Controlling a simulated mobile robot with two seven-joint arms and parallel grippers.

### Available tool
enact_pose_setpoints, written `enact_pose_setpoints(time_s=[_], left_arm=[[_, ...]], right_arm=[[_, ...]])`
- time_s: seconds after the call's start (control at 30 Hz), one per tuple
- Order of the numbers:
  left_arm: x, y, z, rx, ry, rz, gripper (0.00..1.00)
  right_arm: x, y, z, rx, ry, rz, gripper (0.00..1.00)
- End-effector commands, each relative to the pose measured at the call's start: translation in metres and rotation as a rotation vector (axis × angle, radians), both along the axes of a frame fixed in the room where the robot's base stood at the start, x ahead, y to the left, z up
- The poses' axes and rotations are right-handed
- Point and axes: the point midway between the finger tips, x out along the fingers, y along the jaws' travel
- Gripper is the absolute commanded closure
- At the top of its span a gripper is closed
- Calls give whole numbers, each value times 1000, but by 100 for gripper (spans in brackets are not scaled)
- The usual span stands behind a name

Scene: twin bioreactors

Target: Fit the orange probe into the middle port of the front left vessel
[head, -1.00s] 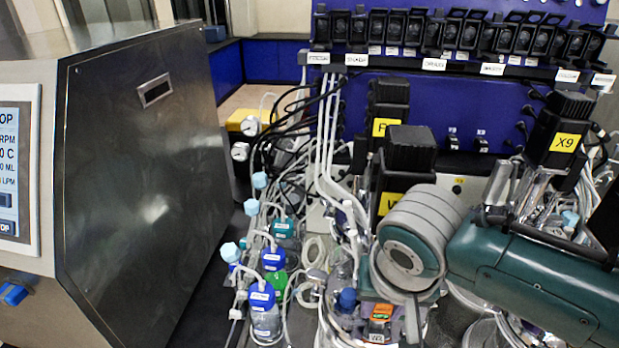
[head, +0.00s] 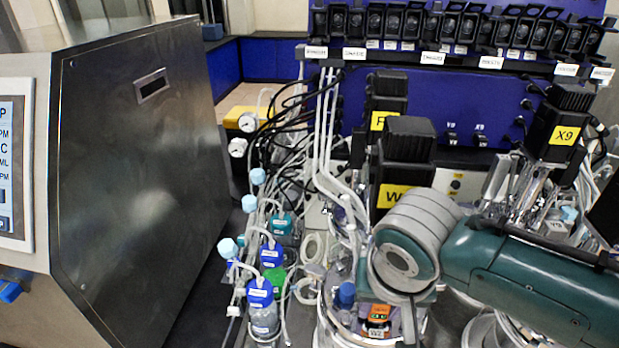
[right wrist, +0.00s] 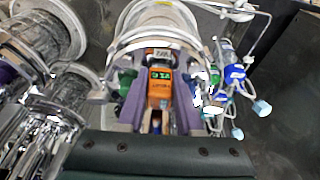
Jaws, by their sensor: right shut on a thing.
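The orange probe (head: 378,315) has an orange block body with a dark lower part. It also shows in the right wrist view (right wrist: 160,92), between the purple finger pads of my right gripper (right wrist: 160,110). That gripper is shut on the probe, over the crowded top of the front left vessel (head: 338,318). A black motor (head: 407,145) with a yellow label stands above this vessel. My right wrist hides much of the vessel head in the head view. I cannot see the middle port or whether the probe tip touches it. My left gripper is not in view.
Several small bottles with blue and green caps (head: 260,292) stand left of the vessel, among loose tubing. A steel cabinet (head: 140,170) fills the left side. Another motor labelled X9 (head: 562,130) stands at the right. White tubes (head: 325,130) run down behind the vessel.

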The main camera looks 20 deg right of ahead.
Motion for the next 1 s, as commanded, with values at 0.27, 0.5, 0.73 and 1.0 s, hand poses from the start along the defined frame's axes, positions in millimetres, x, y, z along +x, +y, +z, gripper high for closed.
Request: enact_pose_setpoints(time_s=[0.27, 0.5, 0.73, 1.0], left_arm=[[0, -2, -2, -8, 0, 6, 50], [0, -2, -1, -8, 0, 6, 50], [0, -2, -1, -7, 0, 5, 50], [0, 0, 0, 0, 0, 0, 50]], right_arm=[[0, 0, -3, 0, 0, 0, 63], [0, 0, -3, 0, 0, 0, 36], [0, 0, -3, 0, 0, 0, 31], [-2, 2, 11, 1, -3, 1, 31]])
